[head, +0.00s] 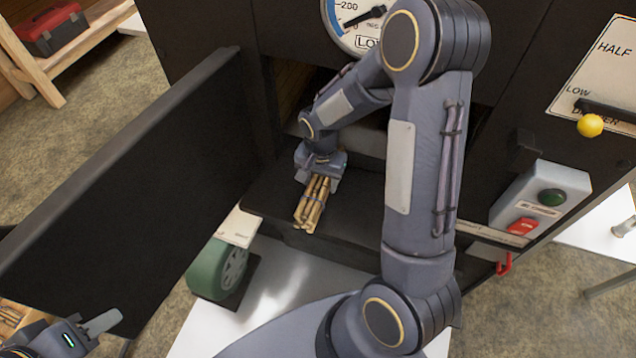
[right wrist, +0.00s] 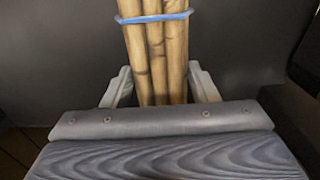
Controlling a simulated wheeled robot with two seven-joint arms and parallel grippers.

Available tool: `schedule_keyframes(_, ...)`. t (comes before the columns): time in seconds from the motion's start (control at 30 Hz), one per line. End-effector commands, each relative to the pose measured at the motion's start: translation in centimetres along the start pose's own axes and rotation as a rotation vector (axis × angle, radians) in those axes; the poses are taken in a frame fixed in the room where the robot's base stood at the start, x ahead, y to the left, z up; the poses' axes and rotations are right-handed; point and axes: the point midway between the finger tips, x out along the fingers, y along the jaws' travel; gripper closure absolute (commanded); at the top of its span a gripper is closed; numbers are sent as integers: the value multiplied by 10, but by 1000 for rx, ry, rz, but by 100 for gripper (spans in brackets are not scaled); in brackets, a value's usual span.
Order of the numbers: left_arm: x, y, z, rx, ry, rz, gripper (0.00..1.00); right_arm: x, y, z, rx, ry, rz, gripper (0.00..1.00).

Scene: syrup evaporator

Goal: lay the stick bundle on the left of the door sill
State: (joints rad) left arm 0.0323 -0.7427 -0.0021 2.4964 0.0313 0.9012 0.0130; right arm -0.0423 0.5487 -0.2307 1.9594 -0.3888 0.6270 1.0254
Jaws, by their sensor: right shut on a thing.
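The stick bundle (head: 311,204), several tan sticks tied with a blue band, is over the left part of the black door sill (head: 365,210). Its near end reaches about the sill's front edge. I cannot tell whether it touches the sill. My right gripper (head: 320,176) is shut on the bundle's far part. In the right wrist view the bundle (right wrist: 155,50) runs between the two pale fingers (right wrist: 160,90), with the blue band beyond them. My left gripper (head: 98,325) is at the bottom left, well away from the sill, mostly cut off by the frame; its jaw opening is unclear.
The black door (head: 140,160) stands open left of the sill. Behind the sill is the firebox opening, partly hidden by my right arm. A crate of sticks (head: 12,315) is at lower left. The sill right of the bundle looks clear.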

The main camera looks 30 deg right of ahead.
Motion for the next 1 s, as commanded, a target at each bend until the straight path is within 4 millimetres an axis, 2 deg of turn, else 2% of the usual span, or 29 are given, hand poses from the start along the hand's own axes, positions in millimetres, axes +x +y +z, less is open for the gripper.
schedule_keyframes(0.27, 0, 0, 0, 0, 0, 0, 64, 0, 0, -1, 1, 0, 0, 73)
schedule_keyframes(0.3, 0, 0, 0, 0, 0, 0, 64, 0, 0, -1, 1, 0, 0, 43)
schedule_keyframes(0.47, 0, 0, 0, 0, 0, 0, 64, 0, 0, -1, 1, 0, 0, 22)
schedule_keyframes(0.77, 0, 0, 0, 0, 0, 0, 64, -2, 0, -1, 1, 0, 0, 21)
schedule_keyframes(0.87, -3, 2, -2, 0, 0, 0, 64, -12, 0, -1, 1, 2, -1, 21)
schedule_keyframes(1.0, -9, 4, -5, 0, 0, 0, 64, -37, -1, -2, 1, 3, -3, 21)
